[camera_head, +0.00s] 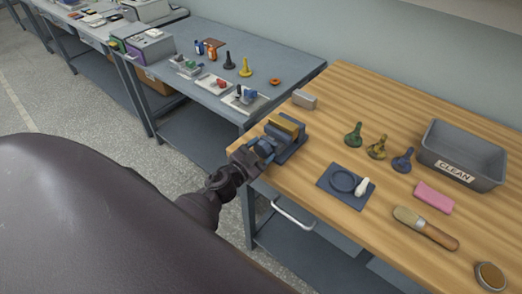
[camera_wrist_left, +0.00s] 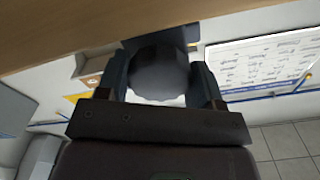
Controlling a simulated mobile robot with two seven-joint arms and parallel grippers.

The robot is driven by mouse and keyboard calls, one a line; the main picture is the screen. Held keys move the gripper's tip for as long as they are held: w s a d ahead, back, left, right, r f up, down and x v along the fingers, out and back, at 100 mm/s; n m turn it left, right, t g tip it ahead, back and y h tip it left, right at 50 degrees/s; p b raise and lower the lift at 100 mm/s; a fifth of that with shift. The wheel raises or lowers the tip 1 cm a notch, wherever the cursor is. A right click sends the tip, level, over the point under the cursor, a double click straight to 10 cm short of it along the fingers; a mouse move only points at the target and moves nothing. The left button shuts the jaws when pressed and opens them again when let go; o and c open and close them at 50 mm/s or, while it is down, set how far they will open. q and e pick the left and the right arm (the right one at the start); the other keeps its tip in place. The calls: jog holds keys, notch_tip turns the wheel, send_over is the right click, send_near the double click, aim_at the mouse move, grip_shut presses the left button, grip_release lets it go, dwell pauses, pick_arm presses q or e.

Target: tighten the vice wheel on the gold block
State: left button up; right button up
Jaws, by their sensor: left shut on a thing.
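The blue-grey vice (camera_head: 289,143) stands at the left corner of the wooden bench. The gold block (camera_head: 286,126) sits at the top of the vice, between its jaws as far as I can see. The vice wheel (camera_wrist_left: 158,75) shows as a dark round shape in the left wrist view, between the two fingers. My left gripper (camera_head: 261,148) is at the front of the vice and is shut on the wheel; it also shows in the left wrist view (camera_wrist_left: 160,88). The wheel is mostly hidden by the gripper in the head view. My right gripper is not in view.
A grey workbench (camera_head: 200,40) with small parts stands behind left.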

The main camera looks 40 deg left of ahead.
pick_arm(q)
jog(key=shift+m, duration=0.6)
dwell(1.1)
jog(key=o, duration=0.9)
jog(key=s, duration=0.7)
jog(key=s+a+b, duration=0.1)
jog(key=s, duration=0.2)
jog(key=shift+s, duration=0.4)
